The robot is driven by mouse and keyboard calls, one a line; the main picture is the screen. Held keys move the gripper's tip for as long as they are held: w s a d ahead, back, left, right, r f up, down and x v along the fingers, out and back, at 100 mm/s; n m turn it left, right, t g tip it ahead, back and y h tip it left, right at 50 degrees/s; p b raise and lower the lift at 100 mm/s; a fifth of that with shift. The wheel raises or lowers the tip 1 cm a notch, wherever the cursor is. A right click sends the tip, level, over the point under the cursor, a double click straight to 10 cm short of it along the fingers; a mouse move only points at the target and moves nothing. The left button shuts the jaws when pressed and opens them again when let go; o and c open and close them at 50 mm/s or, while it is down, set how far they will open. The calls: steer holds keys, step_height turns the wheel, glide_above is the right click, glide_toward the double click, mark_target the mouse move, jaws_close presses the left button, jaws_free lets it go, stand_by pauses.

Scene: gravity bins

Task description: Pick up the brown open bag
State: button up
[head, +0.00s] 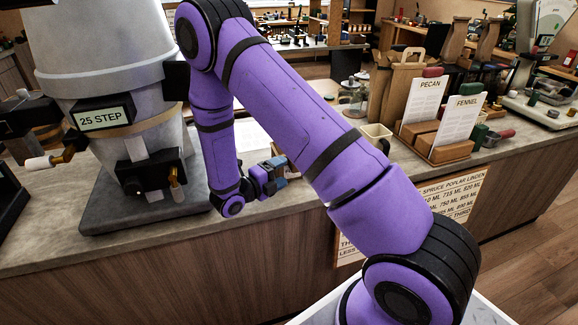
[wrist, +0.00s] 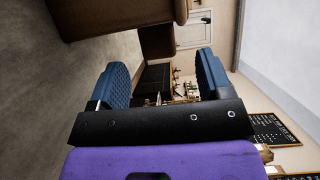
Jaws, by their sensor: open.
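A brown bag-like thing with a handle on top (head: 397,92) stands upright on the counter, behind the signs, right of centre in the head view. I take it for the brown open bag; its lower front is partly hidden by the Pecan sign, and its opening is not clear. My gripper (head: 272,175) is low over the front edge of the counter, left of the bag and well apart from it. In the wrist view my gripper (wrist: 163,82) has its two blue fingers spread wide with nothing between them. I cannot make out the bag in the wrist view.
Pecan (head: 421,100) and Fennel (head: 458,122) cards in wooden holders stand before the bag. A scale (head: 545,95) is at right.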

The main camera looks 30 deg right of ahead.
steer(key=shift+s+d+f, duration=0.1)
steer(key=shift+d, duration=2.9)
steer(key=c, duration=1.3)
